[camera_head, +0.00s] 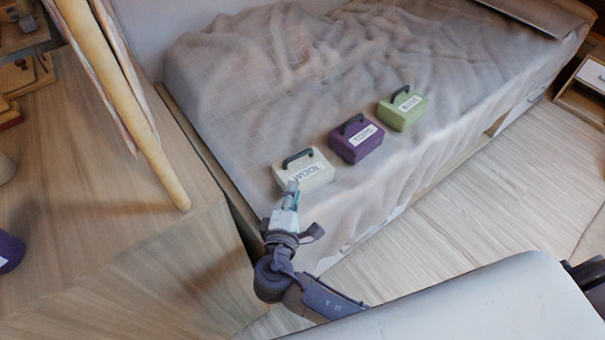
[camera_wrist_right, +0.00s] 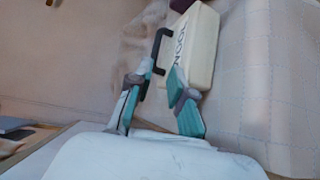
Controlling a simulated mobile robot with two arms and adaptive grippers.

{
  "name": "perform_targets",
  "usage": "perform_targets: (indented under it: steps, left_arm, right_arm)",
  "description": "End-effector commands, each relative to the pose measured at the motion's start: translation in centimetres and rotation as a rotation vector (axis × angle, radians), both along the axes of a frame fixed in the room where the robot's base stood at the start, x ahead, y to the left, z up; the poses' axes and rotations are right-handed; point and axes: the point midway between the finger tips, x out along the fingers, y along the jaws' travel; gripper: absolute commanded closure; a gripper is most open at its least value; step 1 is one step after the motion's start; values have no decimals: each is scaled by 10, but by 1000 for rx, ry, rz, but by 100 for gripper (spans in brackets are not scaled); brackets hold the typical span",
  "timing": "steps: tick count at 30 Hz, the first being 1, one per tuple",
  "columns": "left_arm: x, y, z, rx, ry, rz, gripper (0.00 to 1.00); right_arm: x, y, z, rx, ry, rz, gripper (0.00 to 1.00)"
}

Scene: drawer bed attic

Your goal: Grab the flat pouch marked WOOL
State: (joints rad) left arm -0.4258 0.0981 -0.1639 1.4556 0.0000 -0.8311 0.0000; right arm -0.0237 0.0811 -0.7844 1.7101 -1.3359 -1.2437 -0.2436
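The cream pouch marked WOOL (camera_head: 308,164) lies on the bed's near edge, with a dark handle (camera_head: 297,158) standing up from its top. It also shows in the right wrist view as a cream block (camera_wrist_right: 198,42), with its dark handle (camera_wrist_right: 159,48) on its left. My right gripper (camera_head: 292,186) is at the pouch's near side and hides part of its front and label. In the right wrist view its two fingers (camera_wrist_right: 160,72) are apart, with the handle's lower end close to the fingertips. Whether they touch is unclear. My left gripper is not in view.
A purple pouch (camera_head: 356,140) and a green pouch (camera_head: 402,110), both handled and labelled, lie in a row beyond the cream one on the bed (camera_head: 240,100). A wooden surface (camera_head: 90,220) with a slanted pole (camera_head: 125,100) stands at the left. Floor (camera_head: 480,200) is clear at right.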

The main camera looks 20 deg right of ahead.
Motion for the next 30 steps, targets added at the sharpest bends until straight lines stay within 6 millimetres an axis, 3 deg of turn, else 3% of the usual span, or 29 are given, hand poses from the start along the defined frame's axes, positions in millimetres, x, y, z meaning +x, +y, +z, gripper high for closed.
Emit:
perform_targets:
  steps: [9, 17, 24, 30]
  left_arm:
    - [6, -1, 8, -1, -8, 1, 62]
    - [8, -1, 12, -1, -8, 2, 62]
    - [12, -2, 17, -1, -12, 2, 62]
    - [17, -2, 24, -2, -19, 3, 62]
  right_arm:
    - [47, -20, -5, -20, -10, 5, 79]
    - [66, -30, -8, -18, -10, 6, 79]
    - [97, -46, -12, -18, -9, 5, 79]
    - [106, -50, -14, -14, -7, 6, 79]
